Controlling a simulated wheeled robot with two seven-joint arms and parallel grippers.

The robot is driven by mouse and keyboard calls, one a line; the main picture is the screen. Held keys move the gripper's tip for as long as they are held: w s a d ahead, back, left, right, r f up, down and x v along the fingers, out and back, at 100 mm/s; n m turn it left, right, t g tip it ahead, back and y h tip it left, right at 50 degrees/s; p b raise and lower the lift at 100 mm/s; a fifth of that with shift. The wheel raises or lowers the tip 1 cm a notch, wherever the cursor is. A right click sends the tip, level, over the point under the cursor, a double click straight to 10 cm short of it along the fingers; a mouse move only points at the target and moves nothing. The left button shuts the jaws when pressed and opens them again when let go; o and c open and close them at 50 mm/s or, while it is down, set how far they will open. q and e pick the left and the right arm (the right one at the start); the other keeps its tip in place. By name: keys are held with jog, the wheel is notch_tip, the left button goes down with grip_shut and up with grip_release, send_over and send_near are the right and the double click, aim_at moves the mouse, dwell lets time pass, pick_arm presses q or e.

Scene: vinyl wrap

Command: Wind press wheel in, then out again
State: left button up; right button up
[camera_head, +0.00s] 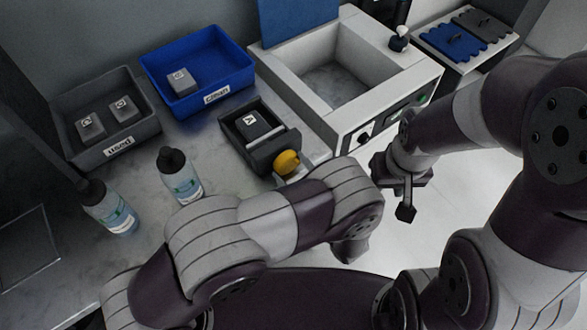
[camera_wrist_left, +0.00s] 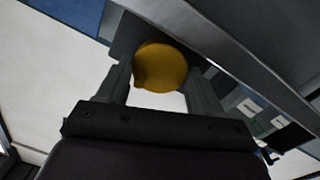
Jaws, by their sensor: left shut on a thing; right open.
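The press (camera_head: 258,134) is a dark box on the counter with a dark block inside it. Its yellow wheel (camera_head: 287,162) is on the front face. In the left wrist view the wheel (camera_wrist_left: 160,68) sits between the two fingers of my left gripper (camera_wrist_left: 160,85), which is shut on it. In the head view my left arm hides most of that gripper. My right gripper (camera_head: 405,196) is open and empty, to the right of the press and in front of the sink unit.
A blue bin (camera_head: 212,95) labelled "clean" holds one block. A grey bin (camera_head: 137,138) labelled "used" holds two blocks. Two bottles (camera_head: 180,177) (camera_head: 108,207) stand at the front left. A white sink unit (camera_head: 352,133) stands right of the press. Grey and blue pads (camera_head: 452,44) lie at the back right.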

pick_arm(q)
jog(key=m+p, duration=0.1)
jog(key=m, duration=0.5)
jog(key=shift+r+p, duration=0.1)
jog(key=shift+p, duration=0.25)
jog(key=m+g+p, duration=0.1)
jog(key=m, duration=0.4)
jog(key=shift+m, duration=0.3)
jog(key=o, duration=1.1)
jog(key=shift+c, duration=0.2)
